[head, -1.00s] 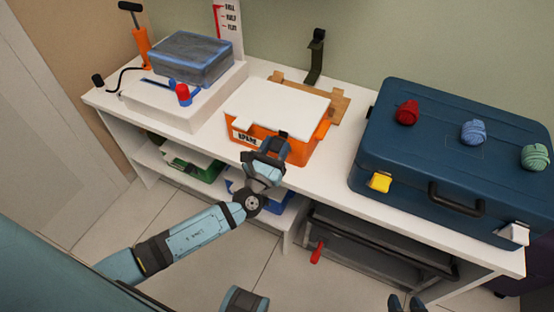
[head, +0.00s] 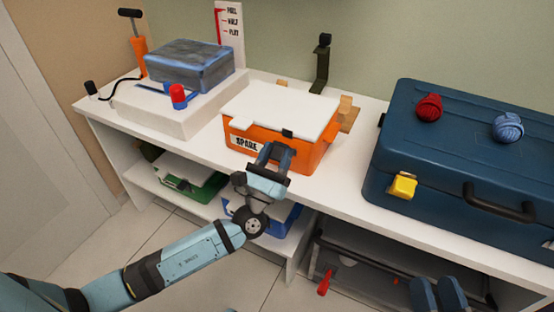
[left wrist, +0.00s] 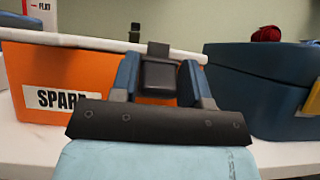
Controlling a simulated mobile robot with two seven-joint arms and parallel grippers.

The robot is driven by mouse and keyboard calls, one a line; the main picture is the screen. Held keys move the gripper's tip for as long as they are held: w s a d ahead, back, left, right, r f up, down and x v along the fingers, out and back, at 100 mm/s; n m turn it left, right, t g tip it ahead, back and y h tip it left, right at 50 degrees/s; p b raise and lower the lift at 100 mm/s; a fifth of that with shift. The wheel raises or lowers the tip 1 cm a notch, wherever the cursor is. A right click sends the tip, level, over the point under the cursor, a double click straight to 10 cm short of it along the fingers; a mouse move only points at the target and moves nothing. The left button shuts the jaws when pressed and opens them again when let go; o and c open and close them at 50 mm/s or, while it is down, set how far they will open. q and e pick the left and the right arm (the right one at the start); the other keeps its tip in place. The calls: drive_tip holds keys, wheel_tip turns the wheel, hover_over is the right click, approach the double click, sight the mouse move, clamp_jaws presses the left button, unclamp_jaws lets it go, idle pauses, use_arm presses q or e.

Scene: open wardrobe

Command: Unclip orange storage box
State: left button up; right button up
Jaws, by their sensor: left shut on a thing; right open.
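The orange storage box (head: 315,158) stands on the white bench with a white lid (head: 282,106) on top and a "SPARE" label on its front. A black clip (head: 287,133) sits at the front under the lid's edge. My left gripper (head: 275,152) is at the box's front, shut on the clip. In the left wrist view the clip (left wrist: 158,72) is between the two blue fingers, with the orange wall (left wrist: 75,72) behind. My right gripper (head: 438,293) is open and empty at the bottom right, in front of the bench.
A large blue case (head: 450,150) with a yellow latch (head: 402,186) and yarn balls stands to the right. A white base with a grey-blue box (head: 189,65) is to the left. Lower shelves hold a green-and-white bin (head: 190,180) and a blue bin. A wooden piece (head: 348,113) lies behind the orange box.

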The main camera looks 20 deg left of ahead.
idle(0.4)
use_arm(q)
drive_tip(key=o, duration=0.8)
drive_tip(key=shift+s, duration=0.1)
drive_tip(key=v, duration=1.3)
drive_tip(key=shift+s+f, duration=0.25)
